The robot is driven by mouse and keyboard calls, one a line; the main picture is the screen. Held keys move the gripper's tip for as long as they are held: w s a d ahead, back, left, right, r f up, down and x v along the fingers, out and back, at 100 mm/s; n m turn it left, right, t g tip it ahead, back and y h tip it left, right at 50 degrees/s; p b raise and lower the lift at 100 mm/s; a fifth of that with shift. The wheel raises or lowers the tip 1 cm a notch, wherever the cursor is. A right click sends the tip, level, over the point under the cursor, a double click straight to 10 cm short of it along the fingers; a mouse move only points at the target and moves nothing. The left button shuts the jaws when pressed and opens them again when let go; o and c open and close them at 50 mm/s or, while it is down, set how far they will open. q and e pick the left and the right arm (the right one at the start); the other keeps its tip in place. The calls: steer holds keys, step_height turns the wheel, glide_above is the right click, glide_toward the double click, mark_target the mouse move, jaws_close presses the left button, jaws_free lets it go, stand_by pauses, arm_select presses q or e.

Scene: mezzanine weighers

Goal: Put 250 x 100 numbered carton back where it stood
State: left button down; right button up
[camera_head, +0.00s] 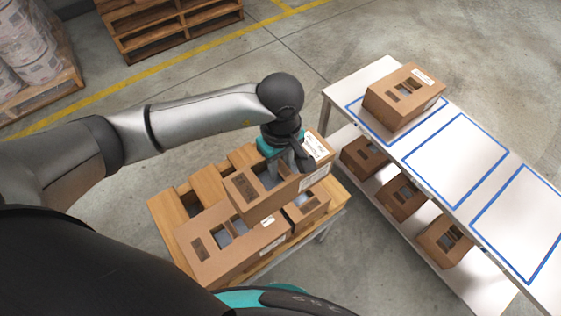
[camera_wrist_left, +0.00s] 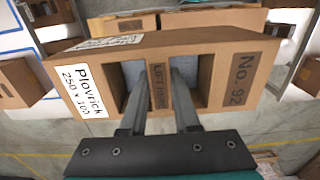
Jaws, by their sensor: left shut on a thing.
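The brown 250 x 100 carton (camera_head: 265,206) is in my left gripper (camera_head: 286,165), over the wooden stand (camera_head: 164,212) in the head view. In the left wrist view the carton (camera_wrist_left: 215,45) fills the middle, with a white "Plovrick 250 x 100" label and "No. 92" printed on it. The fingers of my left gripper (camera_wrist_left: 163,85) reach into its two openings and are shut on the "Lift here" strip between them. I cannot tell whether its underside touches anything. My right gripper is not in view.
Another carton (camera_head: 198,261) and a smaller one (camera_head: 311,216) are on the stand. A white table (camera_head: 432,107) at right has several blue outlines; a carton (camera_head: 384,105) sits in the far one. Three cartons stand on its lower shelf. Pallets are at the back left.

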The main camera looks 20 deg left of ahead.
arm_select(q)
steer(key=shift+f, duration=0.2)
steer(key=shift+f, duration=0.15)
steer(key=shift+f+b, duration=0.75)
steer(key=shift+b, duration=0.25)
steer(key=shift+f, duration=0.1)
step_height(320, 180, down, 11)
steer(key=b, duration=1.1)
steer(key=shift+f, duration=0.2)
steer(key=shift+f+b, duration=0.25)
steer(key=shift+b, duration=0.05)
stand_by(0.5)
steer(key=c, duration=0.6)
jaws_free()
steer(key=shift+o, duration=0.2)
